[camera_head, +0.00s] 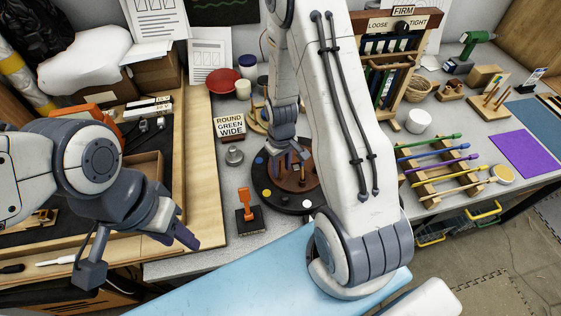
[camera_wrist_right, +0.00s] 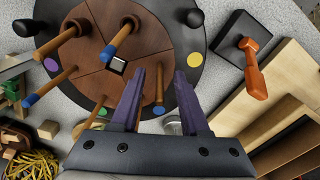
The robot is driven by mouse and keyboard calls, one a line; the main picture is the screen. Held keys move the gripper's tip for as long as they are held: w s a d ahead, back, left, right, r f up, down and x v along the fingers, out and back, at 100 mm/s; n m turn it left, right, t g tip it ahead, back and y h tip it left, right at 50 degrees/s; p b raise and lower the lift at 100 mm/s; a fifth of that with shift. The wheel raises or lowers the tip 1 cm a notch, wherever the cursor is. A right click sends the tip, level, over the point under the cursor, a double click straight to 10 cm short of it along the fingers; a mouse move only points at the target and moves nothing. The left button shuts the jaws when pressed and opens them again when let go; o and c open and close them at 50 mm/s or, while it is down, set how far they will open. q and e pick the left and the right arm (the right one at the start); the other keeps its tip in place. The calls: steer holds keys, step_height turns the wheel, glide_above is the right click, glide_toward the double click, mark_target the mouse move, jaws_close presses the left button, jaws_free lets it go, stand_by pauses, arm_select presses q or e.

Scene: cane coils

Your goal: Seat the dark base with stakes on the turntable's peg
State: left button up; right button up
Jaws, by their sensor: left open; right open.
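The dark brown base (camera_head: 291,181) with several upright stakes lies on the black turntable (camera_head: 262,196). In the right wrist view the base (camera_wrist_right: 85,85) looks roughly centred on the turntable (camera_wrist_right: 186,40), and the square peg (camera_wrist_right: 117,65) with a pale top shows at its middle. I cannot tell how deep the base sits on the peg. My left gripper (camera_head: 186,238) is open and empty at the left, away from the turntable.
An orange-handled tool on a black block (camera_head: 246,222) stands just left of the turntable. A small metal weight (camera_head: 234,156) and the "ROUND GREEN WIDE" sign (camera_head: 230,126) are behind it. A rack of coloured rods (camera_head: 440,165) stands at right. My right arm hides part of the table.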

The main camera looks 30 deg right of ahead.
step_height(320, 180, up, 10)
steer(key=shift+r+b, duration=0.2)
steer(key=shift+b, duration=0.55)
steer(key=s+a+r+n+b, duration=0.1)
steer(key=s+a+r, duration=0.15)
steer(key=a, duration=0.35)
steer(key=s+a+r+n, duration=0.1)
steer(key=s+a+r, duration=0.15)
steer(key=a, duration=0.25)
steer(key=s+a+r+n, duration=0.1)
steer(key=s+a+r, duration=0.1)
steer(key=s+a, duration=0.2)
steer(key=s+a+r+n+y+b, duration=0.1)
steer(key=s+a, duration=0.3)
steer(key=s, duration=0.6)
steer(key=shift+r+n, duration=0.5)
steer(key=shift+n, duration=0.2)
